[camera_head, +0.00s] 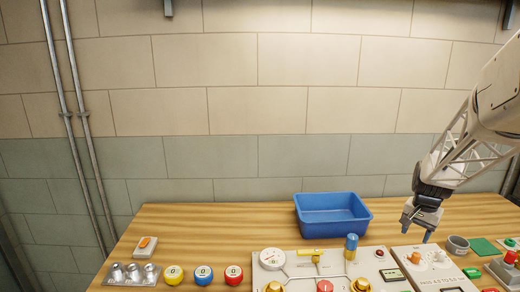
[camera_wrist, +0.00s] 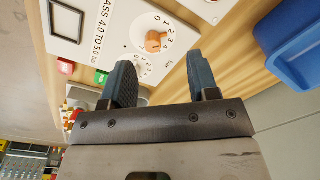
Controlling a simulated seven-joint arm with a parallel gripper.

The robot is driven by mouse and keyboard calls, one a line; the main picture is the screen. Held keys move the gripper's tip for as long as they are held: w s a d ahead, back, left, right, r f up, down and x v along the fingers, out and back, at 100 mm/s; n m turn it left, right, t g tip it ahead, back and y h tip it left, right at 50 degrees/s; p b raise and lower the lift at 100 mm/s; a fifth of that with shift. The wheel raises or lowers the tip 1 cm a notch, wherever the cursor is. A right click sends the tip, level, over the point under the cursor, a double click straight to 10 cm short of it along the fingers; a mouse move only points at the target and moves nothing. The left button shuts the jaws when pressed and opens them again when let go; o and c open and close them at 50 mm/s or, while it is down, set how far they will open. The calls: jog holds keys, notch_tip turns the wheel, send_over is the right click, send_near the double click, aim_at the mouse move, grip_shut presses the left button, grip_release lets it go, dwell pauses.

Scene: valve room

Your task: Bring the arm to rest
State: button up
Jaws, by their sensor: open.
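My gripper (camera_head: 415,233) hangs from the arm at the right of the head view, pointing down. It is above the right-hand panel (camera_head: 440,275) near the back of the wooden table. In the wrist view its two dark fingers (camera_wrist: 160,66) are spread apart with nothing between them. Beyond the fingertips is a white panel with an orange-brown dial knob (camera_wrist: 157,42). How high the fingertips are above the panel I cannot tell exactly.
A blue bin (camera_head: 333,215) stands left of my gripper. A panel with a gauge (camera_head: 272,260) and a blue-topped post (camera_head: 351,247) lies in front of it. Yellow, blue and red round counters (camera_head: 203,275) sit at left. A grey cup (camera_head: 457,245) is close to my gripper's right.

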jog(key=s+a+r+n, duration=0.2)
jog(key=s+a+r, duration=0.15)
jog(key=a, duration=0.25)
jog(key=s+a+r+n+t, duration=0.1)
jog(key=s+a+r, duration=0.25)
jog(key=a, duration=0.25)
jog(key=s+a+r+n, duration=0.2)
jog(key=s+a, duration=0.2)
jog(key=a, duration=0.2)
jog(key=s+a+n, duration=0.2)
jog(key=s+a, duration=0.4)
jog(key=s, duration=0.3)
jog(key=s+a+n+t, duration=0.1)
jog(key=s+a+n, duration=0.1)
jog(key=s+a, duration=0.4)
jog(key=s+r, duration=0.1)
jog(key=s, duration=0.1)
jog(key=shift+s+a+n, duration=0.25)
jog(key=shift+s+n, duration=0.05)
jog(key=shift+s, duration=0.05)
